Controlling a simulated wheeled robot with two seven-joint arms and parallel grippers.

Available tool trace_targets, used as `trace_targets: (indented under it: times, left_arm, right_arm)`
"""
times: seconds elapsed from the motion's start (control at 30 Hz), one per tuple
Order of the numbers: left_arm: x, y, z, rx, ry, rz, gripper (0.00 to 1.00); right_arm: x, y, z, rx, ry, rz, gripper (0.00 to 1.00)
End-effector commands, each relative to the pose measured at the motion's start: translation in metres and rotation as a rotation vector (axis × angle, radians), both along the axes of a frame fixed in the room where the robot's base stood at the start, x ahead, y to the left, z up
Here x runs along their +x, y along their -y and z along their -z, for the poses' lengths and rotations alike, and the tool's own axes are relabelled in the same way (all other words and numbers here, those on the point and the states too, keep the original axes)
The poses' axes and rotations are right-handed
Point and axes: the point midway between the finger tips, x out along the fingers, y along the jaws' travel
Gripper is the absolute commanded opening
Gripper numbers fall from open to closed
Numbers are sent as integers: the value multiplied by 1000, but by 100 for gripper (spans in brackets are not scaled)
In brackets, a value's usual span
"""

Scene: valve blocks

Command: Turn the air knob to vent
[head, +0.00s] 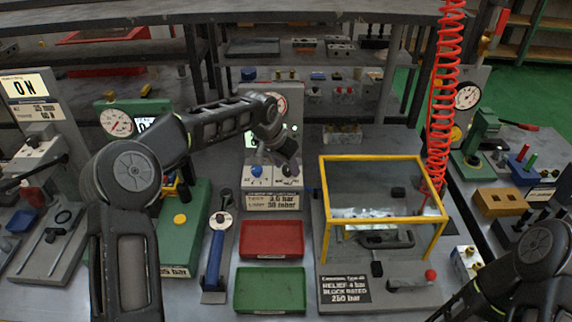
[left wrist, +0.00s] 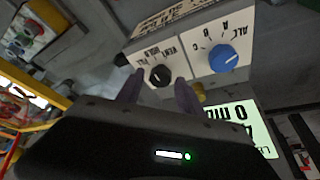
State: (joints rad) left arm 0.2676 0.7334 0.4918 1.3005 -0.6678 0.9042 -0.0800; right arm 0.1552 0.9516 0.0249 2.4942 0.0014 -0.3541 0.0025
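The air knob (left wrist: 159,76) is a small black knob on a white panel (left wrist: 190,62), with FILL, HOLD and VENT printed around it. In the left wrist view the lettering is upside down. I cannot tell for sure which label its mark points to. My left gripper (left wrist: 160,82) is open, with one finger on each side of the knob and small gaps visible. In the head view my left gripper (head: 283,160) is above the front panel of the grey test unit (head: 272,201) and partly covers the knob. My right gripper is not in view; only its arm shows.
A blue knob (left wrist: 223,58) marked ALL, A, B, C sits beside the air knob. A lit display (left wrist: 238,128) is near it. Red (head: 272,240) and green (head: 270,291) trays lie in front. A yellow-framed guard (head: 383,159) stands to the right.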

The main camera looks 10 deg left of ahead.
Motion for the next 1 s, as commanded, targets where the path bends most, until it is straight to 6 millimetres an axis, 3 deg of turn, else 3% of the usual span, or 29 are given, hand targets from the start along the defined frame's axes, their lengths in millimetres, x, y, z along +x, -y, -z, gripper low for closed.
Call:
trace_targets:
  times: [0.5, 1.0]
  left_arm:
    - [0, 0, 0, 0, 0, 0, 0]
    - [0, 0, -1, 0, -1, 43, 0]
  right_arm:
    - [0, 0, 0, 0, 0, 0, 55]
    - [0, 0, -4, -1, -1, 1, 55]
